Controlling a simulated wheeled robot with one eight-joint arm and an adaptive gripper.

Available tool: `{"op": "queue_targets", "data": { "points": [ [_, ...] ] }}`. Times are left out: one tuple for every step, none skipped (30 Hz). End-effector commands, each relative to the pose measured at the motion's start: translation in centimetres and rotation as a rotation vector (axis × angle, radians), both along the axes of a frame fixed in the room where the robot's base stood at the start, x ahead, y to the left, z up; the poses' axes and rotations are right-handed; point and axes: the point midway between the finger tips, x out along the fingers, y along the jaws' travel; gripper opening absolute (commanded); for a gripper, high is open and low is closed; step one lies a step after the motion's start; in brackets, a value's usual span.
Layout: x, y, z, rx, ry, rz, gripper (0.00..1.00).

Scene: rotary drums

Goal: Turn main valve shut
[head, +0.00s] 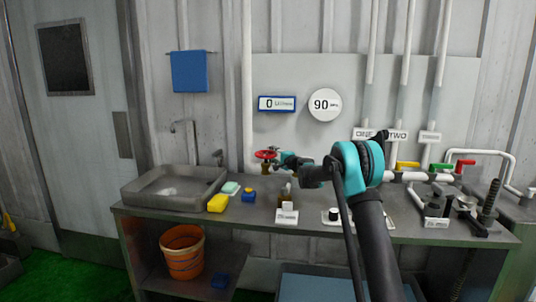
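A red handwheel valve (265,154) with a brass-coloured body sits above the bench, close to the wall and right of the sink. I take it as the main valve, though no label on it is readable. My gripper (280,157) reaches in from the right, with its end at the right side of the red wheel. Its fingers are small and dark here. I cannot tell whether they touch the wheel or are open or shut.
A metal sink (172,188), yellow sponge (217,203), blue item (249,195) and small brown bottle (285,196) are on the bench. Pipes with yellow (408,165), green (441,167) and red (465,162) handles are at right. An orange bucket (182,252) stands below.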

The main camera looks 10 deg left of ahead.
Motion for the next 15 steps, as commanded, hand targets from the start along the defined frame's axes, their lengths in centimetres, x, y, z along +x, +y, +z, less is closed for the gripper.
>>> {"op": "queue_targets", "data": {
  "points": [
    [0.5,0.7,0.0,0.000,0.000,0.002,0.36],
    [0.9,0.9,0.0,0.000,0.000,0.001,0.36],
    [1.3,1.2,0.0,0.000,0.000,0.001,0.36],
    [1.5,1.4,0.0,0.000,0.000,0.001,0.36],
    [1.7,1.6,0.0,0.000,0.000,0.001,0.36],
    [1.9,1.8,0.0,0.000,0.000,0.000,0.36],
    [2.1,1.9,0.0,0.000,0.000,0.000,0.36],
    [2.2,2.0,0.0,0.000,0.000,0.000,0.36],
    [2.3,2.1,0.0,0.000,0.000,0.000,0.36],
    [2.4,2.2,0.0,0.000,0.000,0.000,0.36],
    [2.4,2.2,0.0,0.000,0.000,0.000,0.36],
    [2.4,2.3,0.0,0.000,0.000,0.000,0.36],
    [2.5,2.3,0.0,0.000,0.000,0.000,0.36],
    [2.5,2.3,0.0,0.000,0.000,0.000,0.36],
    [2.5,2.3,0.0,0.000,0.000,0.000,0.36]
  ]
}}
